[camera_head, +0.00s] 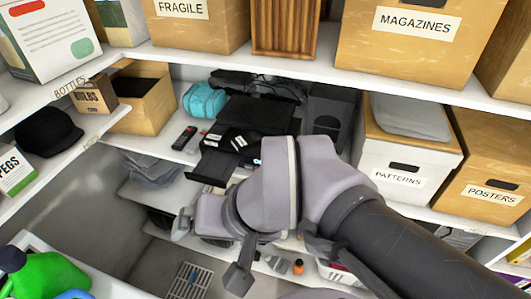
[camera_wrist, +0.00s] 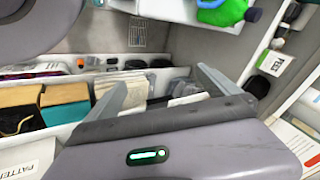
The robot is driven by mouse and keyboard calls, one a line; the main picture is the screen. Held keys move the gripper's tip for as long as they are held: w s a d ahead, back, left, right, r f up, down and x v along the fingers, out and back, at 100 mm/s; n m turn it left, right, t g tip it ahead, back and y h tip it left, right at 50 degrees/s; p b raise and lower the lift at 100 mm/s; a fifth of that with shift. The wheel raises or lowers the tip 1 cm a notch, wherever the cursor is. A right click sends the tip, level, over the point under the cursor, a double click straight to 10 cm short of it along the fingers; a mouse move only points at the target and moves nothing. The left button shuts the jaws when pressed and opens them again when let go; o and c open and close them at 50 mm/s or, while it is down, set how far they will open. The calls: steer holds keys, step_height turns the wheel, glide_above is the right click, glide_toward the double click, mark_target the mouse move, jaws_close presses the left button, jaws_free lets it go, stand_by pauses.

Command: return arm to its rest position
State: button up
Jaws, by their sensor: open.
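My arm reaches in from the lower right of the head view, with its grey wrist in front of the middle shelf. My gripper (camera_head: 210,250) is at the arm's far end, pointing down and left, partly hidden by the wrist. In the wrist view my gripper (camera_wrist: 160,84) shows two fingers spread wide apart with nothing between them. It is open and empty.
Shelving surrounds the arm. The patterns box (camera_head: 405,150) and posters box (camera_head: 492,175) stand to the right. Black items (camera_head: 255,115) lie on the shelf behind the wrist. A green jug (camera_head: 45,275) is at lower left. A floor drain (camera_head: 187,281) lies in open floor below.

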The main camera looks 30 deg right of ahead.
step_height(320, 180, down, 25)
steer(key=d+n+h+b, duration=0.1)
steer(key=b, duration=2.4)
steer(key=shift+d, duration=0.4)
steer(key=shift+s+f+b, duration=0.1)
steer(key=shift+f+b, duration=0.1)
steer(key=shift+b, duration=0.15)
